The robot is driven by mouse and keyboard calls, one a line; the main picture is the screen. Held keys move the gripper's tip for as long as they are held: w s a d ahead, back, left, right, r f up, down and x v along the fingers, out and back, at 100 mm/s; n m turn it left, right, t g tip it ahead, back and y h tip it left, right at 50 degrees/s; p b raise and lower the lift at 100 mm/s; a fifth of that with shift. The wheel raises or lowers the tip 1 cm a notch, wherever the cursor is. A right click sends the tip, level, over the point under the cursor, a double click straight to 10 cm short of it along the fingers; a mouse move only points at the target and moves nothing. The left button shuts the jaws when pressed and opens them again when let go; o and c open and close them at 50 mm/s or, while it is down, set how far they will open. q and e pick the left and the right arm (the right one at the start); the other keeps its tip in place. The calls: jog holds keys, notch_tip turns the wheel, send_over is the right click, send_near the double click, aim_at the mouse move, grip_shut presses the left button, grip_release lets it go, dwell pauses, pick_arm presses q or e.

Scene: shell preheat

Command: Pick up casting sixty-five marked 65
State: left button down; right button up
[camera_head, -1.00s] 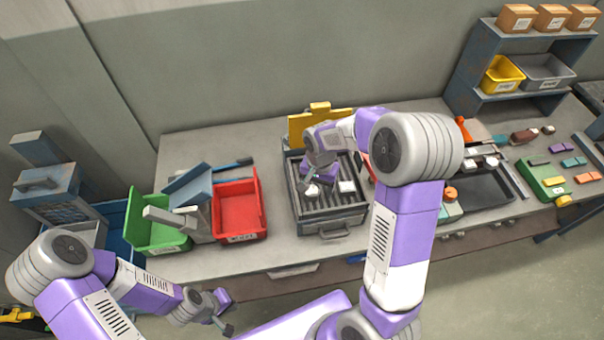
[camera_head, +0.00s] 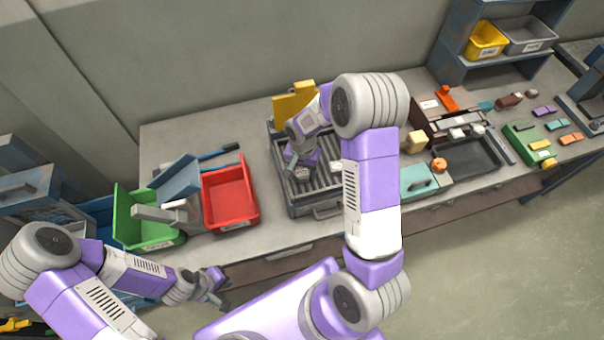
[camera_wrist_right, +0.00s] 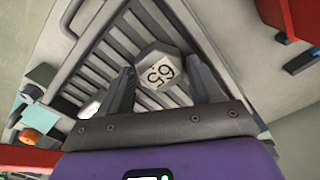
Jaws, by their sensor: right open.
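Casting sixty-five (camera_wrist_right: 160,70), a pale grey faceted block with a white label reading 65, lies on the ribbed grate of the grey heater tray (camera_head: 318,212). The label appears upside down in the right wrist view. My right gripper (camera_wrist_right: 162,76) is open, with its fingers to either side of the casting; I cannot tell whether they touch it. In the head view the right gripper (camera_head: 301,163) is over the casting (camera_head: 302,174) and partly hides it. My left gripper (camera_head: 216,288) is away from the bench at lower left; its finger opening is unclear.
A second pale casting (camera_head: 336,166) lies on the grate to the right; the wrist view shows it partly behind a finger (camera_wrist_right: 88,109). A red bin (camera_head: 230,197) and a green bin (camera_head: 146,221) stand left of the tray. A yellow plate (camera_head: 294,103) stands behind it.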

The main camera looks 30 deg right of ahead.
jog(key=c, duration=0.8)
